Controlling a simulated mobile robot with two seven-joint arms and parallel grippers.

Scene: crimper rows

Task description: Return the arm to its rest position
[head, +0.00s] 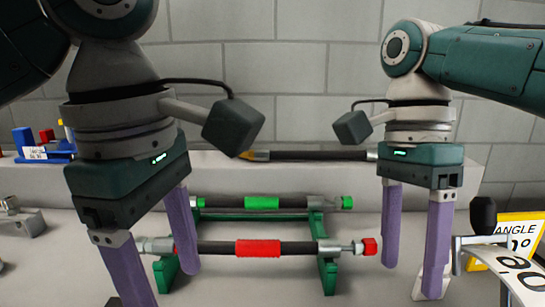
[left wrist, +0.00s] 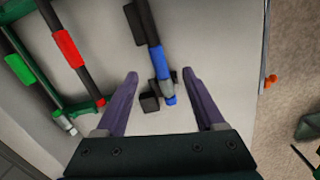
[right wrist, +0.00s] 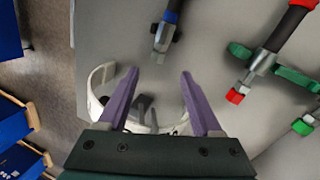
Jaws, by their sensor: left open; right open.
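My left gripper (head: 165,285) is open and empty, its purple fingers pointing down in front of the left end of the rods. My right gripper (head: 411,278) is open and empty, to the right of the rods' right ends. A dark rod with a red band (head: 258,248) and one with a green band (head: 262,203) lie across a green rack (head: 329,270). In the left wrist view, a rod with a blue band (left wrist: 155,57) lies ahead between the open fingers, apart from them. Its other end shows in the right wrist view (right wrist: 165,32).
Another dark rod with a yellowish tip (head: 310,155) lies at the back by the ledge. A yellow-edged angle sign (head: 520,226) and a metal fixture with a black knob (head: 483,215) stand at right. A white curved fixture (right wrist: 98,88) is close below my right fingers. Small coloured parts (head: 45,140) sit at left.

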